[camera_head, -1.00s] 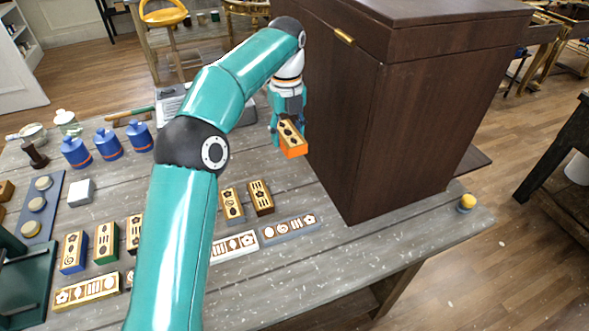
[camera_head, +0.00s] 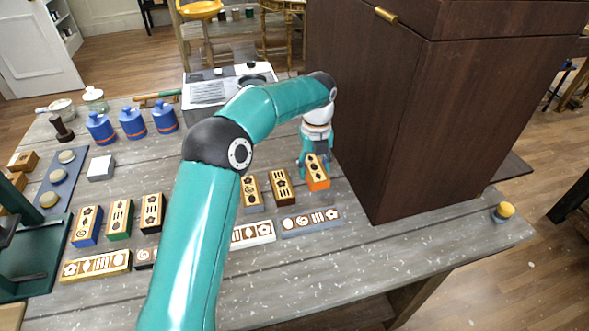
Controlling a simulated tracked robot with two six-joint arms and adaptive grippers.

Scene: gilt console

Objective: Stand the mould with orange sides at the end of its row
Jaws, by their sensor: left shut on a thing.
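The mould with orange sides (camera_head: 317,180) has a pale wooden face with dark motifs. My left gripper (camera_head: 314,157) is shut on its upper part, seen in the head view right of centre. The mould is just right of a dark-sided mould (camera_head: 281,188) and a grey-sided mould (camera_head: 251,195), with a gap between. I cannot tell whether its base touches the table (camera_head: 380,247). A grey strip with printed motifs (camera_head: 310,222) lies in front of it. My right gripper is not in view.
A tall dark wooden cabinet (camera_head: 440,120) stands close to the right of the held mould. Several blue jars (camera_head: 133,123) stand behind. A yellow-topped knob (camera_head: 503,211) sits near the right edge.

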